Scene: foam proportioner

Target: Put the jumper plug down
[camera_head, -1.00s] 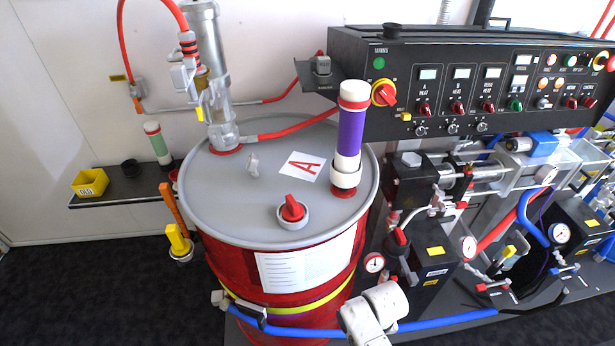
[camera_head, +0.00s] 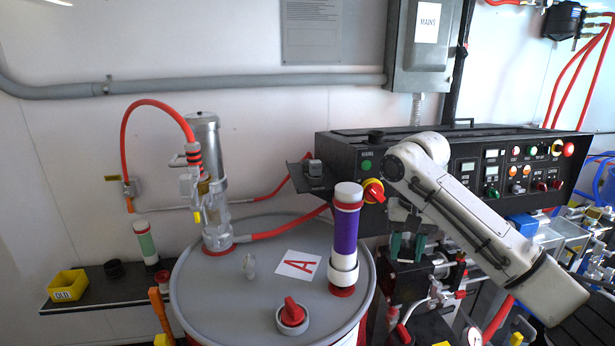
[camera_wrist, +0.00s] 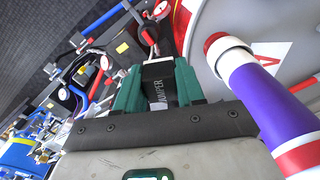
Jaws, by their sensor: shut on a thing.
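The jumper plug (camera_wrist: 158,84) is a small dark block with a white "JUMPER" label. It shows between the green fingers of my gripper (camera_wrist: 157,82) in the wrist view. My gripper is shut on it. In the head view my gripper (camera_head: 407,246) hangs fingers down in front of the black control panel (camera_head: 345,155), right of the purple cylinder.
The purple cylinder (camera_head: 345,232) stands upright on the grey drum lid (camera_head: 225,290), close left of my gripper; it also shows in the wrist view (camera_wrist: 262,105). A yellow bin (camera_head: 68,285) marked "OLD" sits on the dark shelf (camera_head: 125,289) at left. Pump machinery crowds the right.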

